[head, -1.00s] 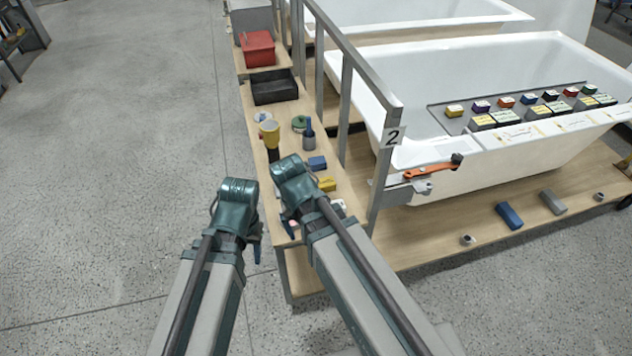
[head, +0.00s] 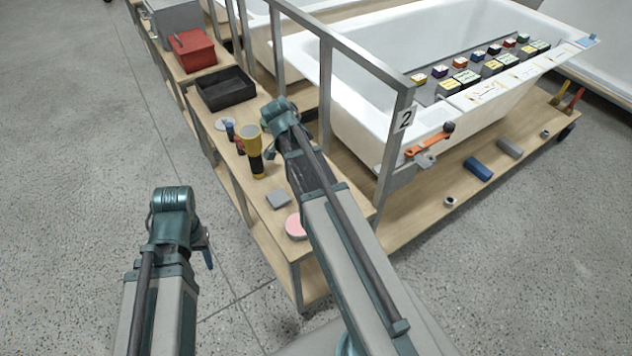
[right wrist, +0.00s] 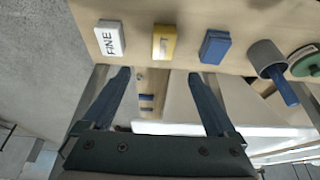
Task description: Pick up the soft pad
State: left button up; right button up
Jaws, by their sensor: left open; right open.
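The soft pad (right wrist: 164,42) is a yellow block with a partly readable dark label, lying on the wooden shelf in the right wrist view. A white pad marked FINE (right wrist: 110,40) lies to its left and a blue block (right wrist: 215,47) to its right. My right gripper (right wrist: 160,76) is open and empty, with the yellow pad beyond its fingertips and between them in the picture. In the head view my right arm hides the pad. My left gripper (head: 207,248) is open, over the floor left of the shelf and away from the pad.
The shelf (head: 262,222) also holds a yellow-black torch (head: 252,150), a grey block (head: 278,199), a pink disc (head: 296,227), a black tray (head: 226,88) and a red box (head: 193,50). A metal post (head: 395,150) and white bathtub (head: 355,100) stand right of it.

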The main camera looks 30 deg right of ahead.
jog(key=b+x, duration=0.7)
jog(key=shift+a+f, duration=0.1)
jog(key=shift+f, duration=0.3)
jog(key=shift+d+f+b, duration=0.3)
jog(key=shift+f+b, duration=0.1)
jog(key=b+x, duration=0.5)
jog(key=shift+w+a+f, duration=0.25)
jog(key=shift+w, duration=0.05)
jog(key=shift+r, duration=0.1)
jog(key=c, duration=1.4)
jog(key=shift+c, duration=0.2)
notch_tip(320, 180, up, 10)
jog(key=p, duration=1)
